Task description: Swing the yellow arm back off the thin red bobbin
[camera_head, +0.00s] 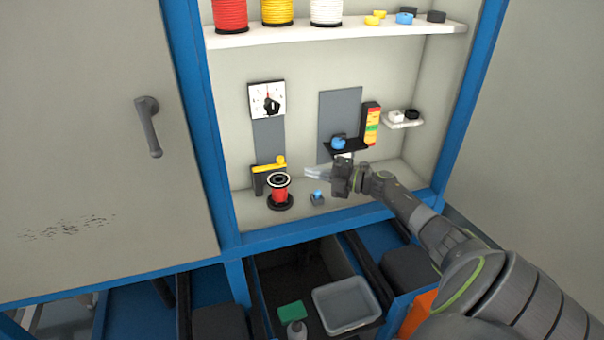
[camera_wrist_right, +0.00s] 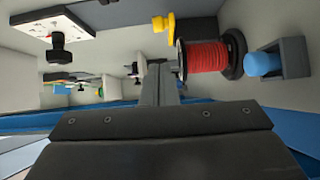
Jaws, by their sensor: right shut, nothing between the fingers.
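The thin red bobbin (camera_head: 280,193) stands upright on its black base on the cabinet's lower ledge. It also shows in the right wrist view (camera_wrist_right: 207,56), lying sideways in that picture. The yellow arm (camera_head: 268,168) sits on a black block just behind and above the bobbin, with a yellow knob at its right end. In the right wrist view only its yellow knob end (camera_wrist_right: 163,24) shows clearly, by the bobbin's rim. My right gripper (camera_head: 308,174) is shut and empty, to the right of the bobbin and apart from it. My left gripper is not in view.
A blue button (camera_head: 317,194) on a small grey box stands right of the bobbin. A dial (camera_head: 267,100) is above. A blue knob on a black bracket (camera_head: 345,146) is near my right wrist. Large spools stand on the upper shelf (camera_head: 370,33). A grey bin (camera_head: 346,306) sits below.

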